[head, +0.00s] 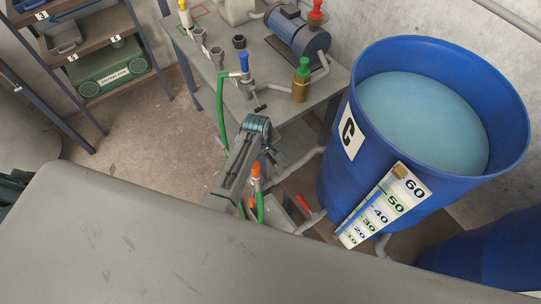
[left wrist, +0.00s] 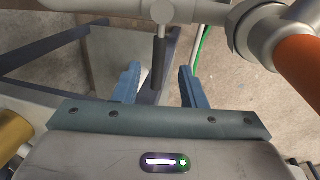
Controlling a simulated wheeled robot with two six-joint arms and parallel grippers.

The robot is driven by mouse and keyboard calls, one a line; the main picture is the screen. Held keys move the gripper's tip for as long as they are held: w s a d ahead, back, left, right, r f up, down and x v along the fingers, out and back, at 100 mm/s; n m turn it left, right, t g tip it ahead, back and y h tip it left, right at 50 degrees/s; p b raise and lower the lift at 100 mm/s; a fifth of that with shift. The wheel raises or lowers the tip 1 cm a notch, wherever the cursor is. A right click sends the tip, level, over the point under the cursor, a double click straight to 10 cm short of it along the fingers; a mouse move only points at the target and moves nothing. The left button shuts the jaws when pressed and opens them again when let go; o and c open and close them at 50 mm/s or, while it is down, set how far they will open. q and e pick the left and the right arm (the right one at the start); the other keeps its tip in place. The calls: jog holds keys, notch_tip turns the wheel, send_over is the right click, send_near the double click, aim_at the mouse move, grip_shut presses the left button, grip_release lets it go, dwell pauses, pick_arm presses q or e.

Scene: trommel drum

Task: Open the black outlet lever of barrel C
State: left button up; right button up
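Barrel C (head: 353,130) is a large blue drum full of bluish water, with a white C label, at the right of the head view. My left gripper (head: 258,128) is left of the barrel, beside the table. In the left wrist view my left gripper (left wrist: 158,80) is open, its two blue fingers apart. A black lever (left wrist: 158,62) on a metal stem hangs from a grey pipe (left wrist: 190,12) and lies between the fingers, with a gap on each side. I cannot make out this lever in the head view. My right gripper is not in view.
A grey table (head: 290,115) holds a blue motor (head: 297,38) and valves with blue, green and red tops. An orange-topped valve (head: 256,170) and a red lever (head: 304,204) are close to my left gripper. A level scale (head: 383,207) leans on the barrel.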

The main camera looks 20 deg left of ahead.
aim_at(271, 159)
pick_arm(q)
jog(key=shift+w+d+f, duration=0.15)
jog(key=shift+w+f, duration=0.05)
jog(key=shift+f, duration=0.9)
jog(key=shift+w+d+f, duration=0.1)
jog(key=shift+w+f, duration=0.1)
jog(key=shift+f, duration=0.9)
grip_shut()
